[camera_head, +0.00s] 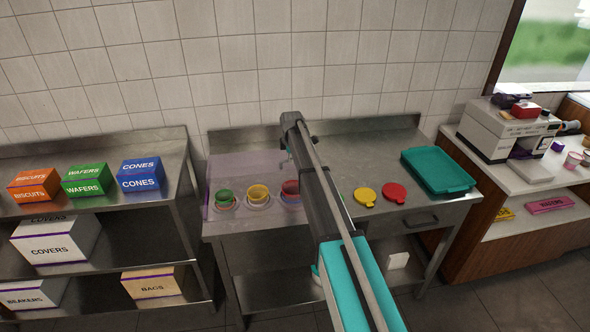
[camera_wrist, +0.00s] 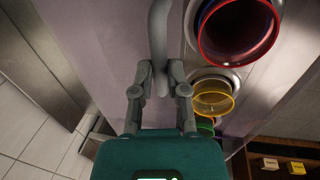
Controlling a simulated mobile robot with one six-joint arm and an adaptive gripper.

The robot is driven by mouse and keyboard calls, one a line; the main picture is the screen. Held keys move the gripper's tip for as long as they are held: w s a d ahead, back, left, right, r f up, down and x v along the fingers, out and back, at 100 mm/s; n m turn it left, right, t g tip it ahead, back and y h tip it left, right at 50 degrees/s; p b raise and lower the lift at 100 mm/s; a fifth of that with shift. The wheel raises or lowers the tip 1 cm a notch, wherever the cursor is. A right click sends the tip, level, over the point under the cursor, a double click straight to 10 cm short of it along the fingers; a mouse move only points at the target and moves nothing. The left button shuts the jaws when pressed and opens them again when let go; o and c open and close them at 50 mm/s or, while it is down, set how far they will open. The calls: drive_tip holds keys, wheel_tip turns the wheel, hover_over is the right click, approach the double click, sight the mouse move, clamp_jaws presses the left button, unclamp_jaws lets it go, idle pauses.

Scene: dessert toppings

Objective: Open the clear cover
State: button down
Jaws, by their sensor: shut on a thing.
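The clear cover (camera_head: 236,172) shows as a faint lilac, see-through sheet at the left of the steel counter, by the bowls. It also fills much of the upper left in the wrist view (camera_wrist: 95,45). Its grey bar handle (camera_wrist: 158,35) runs down between my fingers. My gripper (camera_wrist: 161,84) is shut on this handle. In the head view my arm hides most of the gripper and part of the cover's right side. I cannot tell the cover's exact tilt. A green bowl (camera_head: 224,196), a yellow bowl (camera_head: 258,193) and a red bowl (camera_head: 291,188) sit in the counter's round openings.
A yellow lid (camera_head: 365,196), a red lid (camera_head: 395,193) and a teal tray (camera_head: 438,170) lie on the counter right of my arm. A shelf with several labelled boxes (camera_head: 88,180) stands at left. A white machine (camera_head: 505,130) stands at right. A tiled wall is behind.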

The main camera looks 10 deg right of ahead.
drive_tip(key=w, duration=0.4)
drive_tip(key=shift+a, duration=0.1)
drive_tip(key=c, duration=0.7)
unclamp_jaws()
drive_tip(key=shift+o, duration=0.2)
drive_tip(key=shift+r, duration=0.1)
